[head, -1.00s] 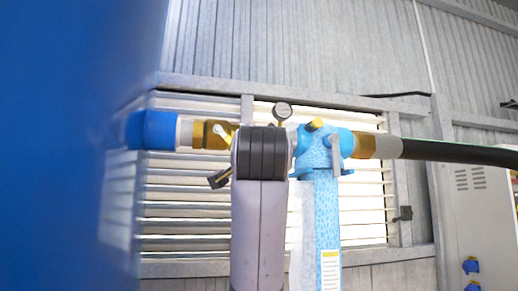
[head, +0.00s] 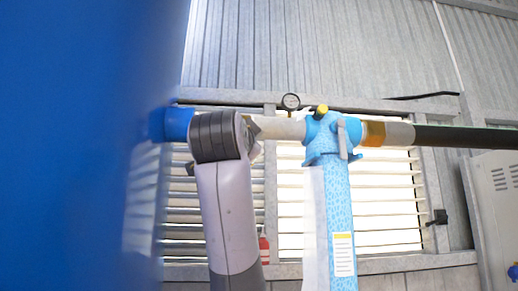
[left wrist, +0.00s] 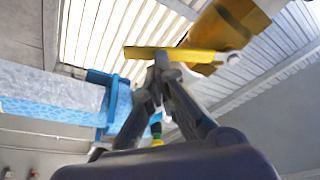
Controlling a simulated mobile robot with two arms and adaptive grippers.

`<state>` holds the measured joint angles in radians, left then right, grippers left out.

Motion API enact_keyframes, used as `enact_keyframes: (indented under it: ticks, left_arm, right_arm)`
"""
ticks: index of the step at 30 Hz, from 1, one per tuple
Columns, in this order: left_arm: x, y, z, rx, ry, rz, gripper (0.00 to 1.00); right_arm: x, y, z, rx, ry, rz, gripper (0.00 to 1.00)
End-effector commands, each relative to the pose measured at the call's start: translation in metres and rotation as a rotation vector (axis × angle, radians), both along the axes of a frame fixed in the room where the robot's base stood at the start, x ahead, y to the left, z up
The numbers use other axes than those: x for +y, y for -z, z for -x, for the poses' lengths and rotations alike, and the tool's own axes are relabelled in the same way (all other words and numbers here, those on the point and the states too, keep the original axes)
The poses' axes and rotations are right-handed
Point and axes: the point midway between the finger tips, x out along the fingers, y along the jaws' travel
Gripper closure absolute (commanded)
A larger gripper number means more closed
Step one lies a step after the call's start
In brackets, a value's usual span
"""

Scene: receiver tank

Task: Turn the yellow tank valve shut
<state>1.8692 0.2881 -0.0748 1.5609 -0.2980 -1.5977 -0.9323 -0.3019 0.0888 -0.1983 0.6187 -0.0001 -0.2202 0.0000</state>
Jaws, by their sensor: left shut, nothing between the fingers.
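In the left wrist view a yellow valve handle (left wrist: 185,54) lies across the tips of my left gripper (left wrist: 162,68). The fingers are shut with nothing between them. The tips overlap the handle in the picture; I cannot tell if they touch it. The handle sits beside the brass-yellow valve body (left wrist: 222,35) at the upper right. In the head view my left arm rises in front of the pipe and hides most of the valve and the gripper. My right gripper is in neither view.
A light blue upright filter (head: 338,205) with a pressure gauge (head: 290,102) near it stands right of my arm. A dark hose (head: 465,138) runs off right. A large blue surface (head: 80,140) fills the left. Slatted windows (head: 390,200) are behind.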

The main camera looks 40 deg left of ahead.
Motion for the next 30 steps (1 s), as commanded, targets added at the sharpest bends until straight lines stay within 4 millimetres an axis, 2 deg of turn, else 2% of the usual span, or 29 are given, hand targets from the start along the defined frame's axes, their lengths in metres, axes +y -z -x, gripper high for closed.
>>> enact_keyframes:
  ticks: [1, 7, 30]
  left_arm:
    - [0.005, 0.003, 0.0, 0.006, -0.007, 0.008, 1.0]
    - [0.003, 0.003, -0.003, 0.008, -0.008, 0.008, 1.0]
    - [0.002, 0.003, -0.005, 0.01, -0.008, 0.008, 1.0]
  right_arm:
    - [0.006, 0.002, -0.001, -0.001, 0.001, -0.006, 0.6]
    - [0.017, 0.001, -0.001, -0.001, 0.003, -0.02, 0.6]
    - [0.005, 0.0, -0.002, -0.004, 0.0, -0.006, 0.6]
